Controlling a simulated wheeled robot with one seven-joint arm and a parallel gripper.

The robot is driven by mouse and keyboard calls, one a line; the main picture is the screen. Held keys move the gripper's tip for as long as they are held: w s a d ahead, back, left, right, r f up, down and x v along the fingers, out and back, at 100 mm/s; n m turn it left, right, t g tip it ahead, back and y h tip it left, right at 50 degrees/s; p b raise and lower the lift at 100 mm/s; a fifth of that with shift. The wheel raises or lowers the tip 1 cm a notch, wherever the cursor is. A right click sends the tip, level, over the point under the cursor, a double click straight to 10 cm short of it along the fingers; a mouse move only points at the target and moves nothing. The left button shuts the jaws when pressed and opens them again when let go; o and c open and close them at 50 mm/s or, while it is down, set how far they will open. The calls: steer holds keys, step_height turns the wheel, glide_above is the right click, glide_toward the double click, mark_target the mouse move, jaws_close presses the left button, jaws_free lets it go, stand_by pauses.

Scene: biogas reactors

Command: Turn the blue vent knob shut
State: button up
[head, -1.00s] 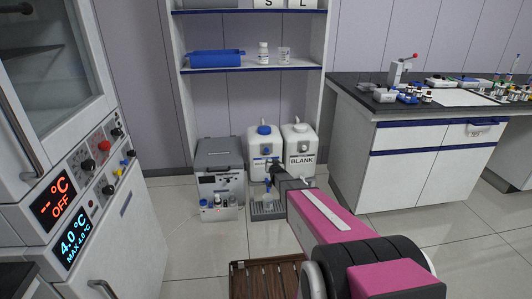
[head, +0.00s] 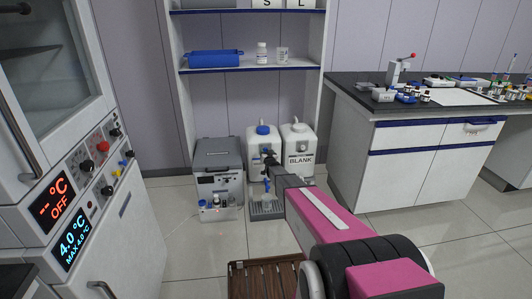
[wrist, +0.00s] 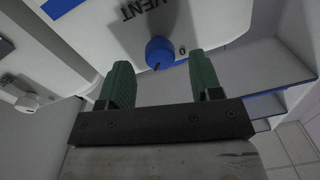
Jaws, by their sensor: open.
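The blue vent knob (wrist: 160,53) shows in the wrist view on a white surface, under upside-down "VENT" lettering, with a small "0" mark to its right. A short dark mark shows at its lower edge. My gripper (wrist: 160,74) is open, with one green finger on each side of the knob's lower part. I see a gap on both sides, and no contact is clear. In the head view, my gripper (head: 269,157) is in front of the white blue-capped container (head: 256,143). The knob is not clearly visible there.
A white container marked BLANK (head: 301,146) stands close on the right. A grey box unit (head: 219,163) stands on the left, with small bottles at its front. Shelves (head: 250,69) rise above, and a lab bench (head: 410,160) is at the right.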

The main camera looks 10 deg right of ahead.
steer(key=shift+w, duration=1.15)
steer(key=c, duration=0.9)
